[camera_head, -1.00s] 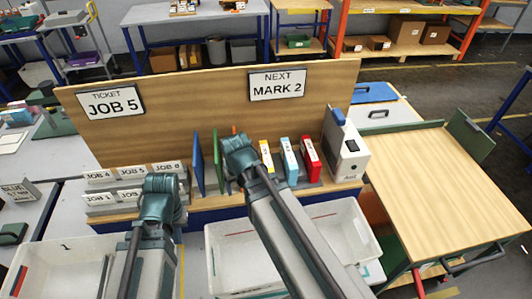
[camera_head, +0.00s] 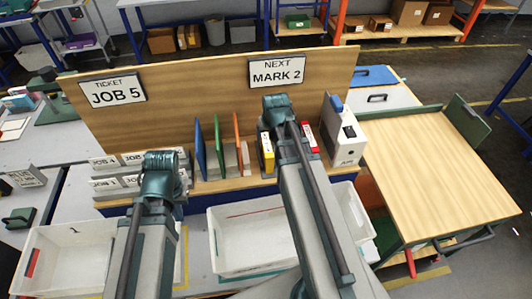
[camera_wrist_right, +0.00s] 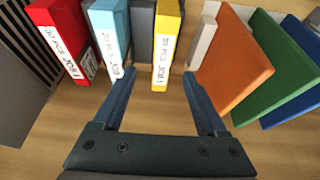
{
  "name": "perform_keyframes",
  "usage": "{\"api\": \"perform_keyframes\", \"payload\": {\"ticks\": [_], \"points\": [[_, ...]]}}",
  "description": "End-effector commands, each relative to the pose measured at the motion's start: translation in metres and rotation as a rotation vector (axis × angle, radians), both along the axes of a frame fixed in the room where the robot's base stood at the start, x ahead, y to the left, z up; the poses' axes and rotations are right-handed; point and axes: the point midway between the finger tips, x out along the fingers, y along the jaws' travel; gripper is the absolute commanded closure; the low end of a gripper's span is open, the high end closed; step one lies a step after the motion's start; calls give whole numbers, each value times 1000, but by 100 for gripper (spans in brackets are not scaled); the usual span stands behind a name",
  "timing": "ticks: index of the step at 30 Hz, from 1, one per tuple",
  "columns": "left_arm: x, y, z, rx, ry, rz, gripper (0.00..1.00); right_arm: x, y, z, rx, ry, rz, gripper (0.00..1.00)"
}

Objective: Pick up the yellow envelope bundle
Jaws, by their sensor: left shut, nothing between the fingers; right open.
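The yellow envelope bundle (camera_head: 266,152) stands upright in the rack, just left of my right arm in the head view. In the right wrist view the yellow bundle (camera_wrist_right: 166,45) has a white label and stands ahead, between the lines of the two fingers. My right gripper (camera_wrist_right: 158,76) is open and empty, with one finger on each side of the bundle's near end. In the head view my right wrist hides its fingertips. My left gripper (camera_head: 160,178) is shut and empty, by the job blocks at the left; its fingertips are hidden.
A light-blue bundle (camera_wrist_right: 112,35) and a red bundle (camera_wrist_right: 62,35) stand left of the yellow one in the wrist view. Orange (camera_wrist_right: 232,58), green (camera_wrist_right: 278,72) and blue dividers stand to its right. White bins (camera_head: 240,235) lie in front.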

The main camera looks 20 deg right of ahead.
Motion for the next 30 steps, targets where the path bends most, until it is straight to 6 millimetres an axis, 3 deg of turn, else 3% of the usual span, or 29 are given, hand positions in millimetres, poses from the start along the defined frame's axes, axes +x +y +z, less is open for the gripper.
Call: {"api": "perform_keyframes", "payload": {"ticks": [1,9,20,30], "points": [[0,0,-15,0,0,-1,100,5,-1,-15,0,0,0,25],[0,0,-51,1,-1,-8,100,19,-4,-51,0,0,1,25],[0,0,-57,2,1,-11,100,23,-5,-57,0,1,1,25],[0,0,-95,2,1,-16,100,38,-5,-95,0,1,0,25]]}}
